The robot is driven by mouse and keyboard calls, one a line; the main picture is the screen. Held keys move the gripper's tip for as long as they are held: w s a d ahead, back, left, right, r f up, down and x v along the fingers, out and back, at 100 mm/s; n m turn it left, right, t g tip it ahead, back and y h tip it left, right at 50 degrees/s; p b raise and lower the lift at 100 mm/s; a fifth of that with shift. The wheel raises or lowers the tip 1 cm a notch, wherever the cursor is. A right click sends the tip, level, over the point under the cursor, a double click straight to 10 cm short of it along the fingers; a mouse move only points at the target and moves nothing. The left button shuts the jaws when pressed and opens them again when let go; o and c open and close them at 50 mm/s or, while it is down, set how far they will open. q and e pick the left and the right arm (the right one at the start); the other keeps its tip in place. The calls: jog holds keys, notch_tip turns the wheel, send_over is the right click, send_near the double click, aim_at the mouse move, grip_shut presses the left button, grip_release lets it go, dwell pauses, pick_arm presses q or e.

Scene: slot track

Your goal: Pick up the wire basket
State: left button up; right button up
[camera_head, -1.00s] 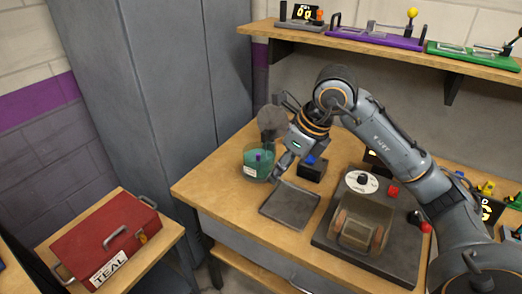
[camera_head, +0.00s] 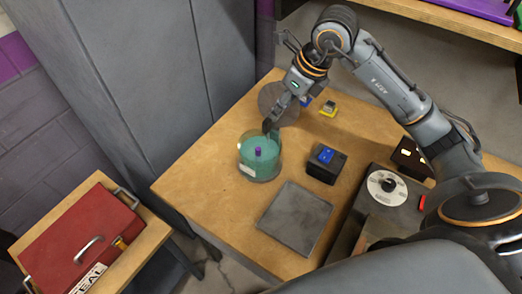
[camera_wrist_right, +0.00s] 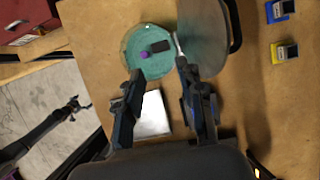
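A grey, round, see-through piece that looks like the wire basket (camera_head: 274,97) stands at the back of the workbench, partly hidden by my right gripper. In the right wrist view the basket (camera_wrist_right: 208,35) shows at the top, with a dark curved handle on its right. My right gripper (camera_head: 270,124) points down just in front of it, above the rear rim of a round teal tub (camera_head: 259,160). In the wrist view its fingers (camera_wrist_right: 157,70) are apart, with nothing clearly held between them. A thin silver rod shows near the right finger.
The tub has a purple knob. A flat grey tray (camera_head: 294,218), a black box with a blue top (camera_head: 325,163) and a disc device (camera_head: 387,187) are on the bench. Small yellow (camera_head: 328,109) and blue blocks stand behind. A red toolbox (camera_head: 80,238) is at left.

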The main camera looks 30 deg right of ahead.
aim_at(267, 120)
jog(key=x, duration=0.3)
jog(key=shift+w+a+f+p, duration=0.2)
jog(key=shift+w+f+p, duration=0.35)
jog(key=shift+f, duration=0.2)
jog(key=x, duration=0.1)
jog(key=p+x, duration=0.1)
jog(key=x, duration=0.1)
jog(key=shift+w+a+f, duration=0.15)
jog(key=shift+w+a, duration=0.05)
jog(key=shift+w, duration=0.15)
jog(key=shift+w+f+p, duration=0.15)
jog(key=shift+f+p, duration=0.15)
jog(key=shift+f, duration=0.15)
jog(key=c, duration=0.7)
pick_arm(q)
jog(key=r, duration=0.1)
jog(key=w+r, duration=0.1)
jog(key=r, duration=0.1)
jog(key=shift+w+d, duration=0.3)
jog(key=shift+w, duration=0.1)
pick_arm(e)
grip_shut()
